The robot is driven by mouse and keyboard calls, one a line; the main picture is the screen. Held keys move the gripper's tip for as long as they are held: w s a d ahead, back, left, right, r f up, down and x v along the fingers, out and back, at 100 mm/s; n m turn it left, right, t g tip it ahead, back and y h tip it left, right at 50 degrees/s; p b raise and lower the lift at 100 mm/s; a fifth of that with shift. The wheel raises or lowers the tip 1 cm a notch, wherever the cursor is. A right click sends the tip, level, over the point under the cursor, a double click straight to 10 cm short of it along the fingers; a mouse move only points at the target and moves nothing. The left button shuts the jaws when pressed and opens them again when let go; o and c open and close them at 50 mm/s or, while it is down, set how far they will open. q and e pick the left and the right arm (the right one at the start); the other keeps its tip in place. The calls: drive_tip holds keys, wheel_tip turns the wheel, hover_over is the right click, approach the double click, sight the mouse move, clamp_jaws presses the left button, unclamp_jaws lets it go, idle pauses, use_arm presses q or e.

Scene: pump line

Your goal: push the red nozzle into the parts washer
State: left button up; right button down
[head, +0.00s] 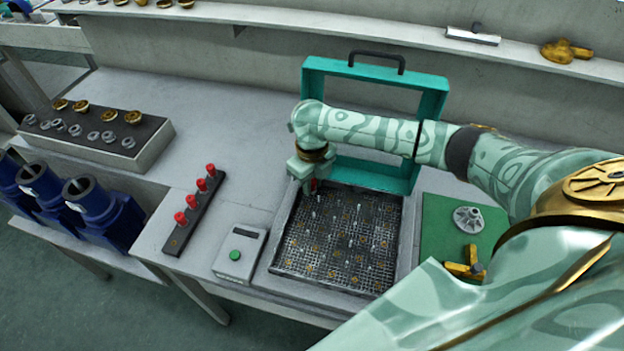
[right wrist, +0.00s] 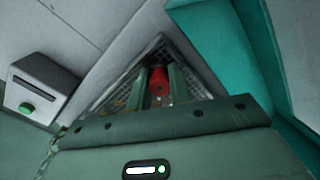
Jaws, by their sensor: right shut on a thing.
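The parts washer (head: 410,262) sits on the bench with its teal framed lid (head: 428,110) raised behind a mesh basket with rows of small pins. My right gripper (head: 312,186) points down over the basket's back left corner. It is shut on a red nozzle (head: 314,184), of which only a sliver shows in the head view. In the right wrist view the red nozzle (right wrist: 159,80) sits between the two fingers, with mesh behind it. I cannot tell whether it touches the basket or a pin. My left gripper is not in view.
A dark strip with several red nozzles (head: 191,200) lies left of the washer. A control box (head: 240,255) with a green button stands between them. A green mat (head: 436,222) with metal parts lies to the right. The raised lid borders the back.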

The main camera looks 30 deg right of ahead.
drive_tip(key=shift+f, duration=0.3)
idle(0.4)
drive_tip(key=c, duration=1.3)
unclamp_jaws()
drive_tip(key=shift+o, duration=0.5)
drive_tip(key=shift+d+r, duration=0.1)
